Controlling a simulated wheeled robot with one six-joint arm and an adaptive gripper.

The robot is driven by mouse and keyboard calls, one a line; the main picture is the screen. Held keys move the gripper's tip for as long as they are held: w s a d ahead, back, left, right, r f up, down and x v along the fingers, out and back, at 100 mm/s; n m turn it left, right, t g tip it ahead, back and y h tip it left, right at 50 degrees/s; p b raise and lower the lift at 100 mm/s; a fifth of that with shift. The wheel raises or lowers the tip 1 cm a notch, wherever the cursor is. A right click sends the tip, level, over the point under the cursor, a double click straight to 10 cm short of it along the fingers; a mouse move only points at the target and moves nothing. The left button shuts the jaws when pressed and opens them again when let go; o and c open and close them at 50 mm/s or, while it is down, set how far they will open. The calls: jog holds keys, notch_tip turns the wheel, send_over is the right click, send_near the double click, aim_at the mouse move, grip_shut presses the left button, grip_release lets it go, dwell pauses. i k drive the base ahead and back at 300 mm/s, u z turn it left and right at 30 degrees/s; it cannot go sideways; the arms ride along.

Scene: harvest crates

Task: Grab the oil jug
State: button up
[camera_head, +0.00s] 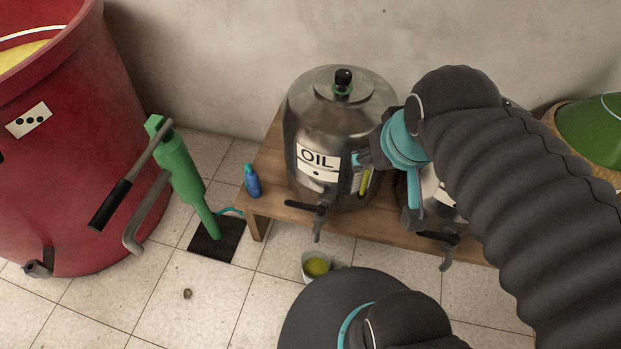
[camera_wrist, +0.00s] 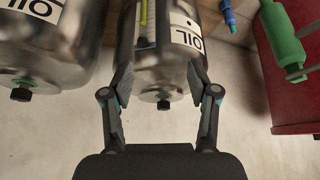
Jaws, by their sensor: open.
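A steel canister labelled OIL (camera_head: 306,110) stands upright on a low wooden bench, with a domed lid, a dark knob and a tap low on its front. It also shows in the wrist view (camera_wrist: 162,45), upside down. My gripper (camera_head: 366,160) is at its right side in the head view. In the wrist view my gripper (camera_wrist: 160,84) is open and empty, its fingers apart with the canister's top between or behind them; contact cannot be told. A small pale vessel (camera_head: 304,268) with yellow-green liquid sits on the floor below the tap.
A second OIL canister (camera_wrist: 45,60) stands beside the first, mostly behind my arm in the head view. The wooden bench (camera_head: 262,172) holds a blue bottle (camera_head: 252,181). A green hand pump (camera_head: 185,175) and a red barrel (camera_head: 75,170) stand left. A wall is close behind.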

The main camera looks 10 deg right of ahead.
aim_at(314, 264)
jog(key=k, duration=0.5)
jog(key=u, duration=0.45)
jog(key=i, duration=0.35)
jog(key=u, duration=0.7)
jog(key=k, duration=0.8)
jog(key=u, duration=1)
jog(key=k, duration=0.85)
jog(key=z, duration=0.05)
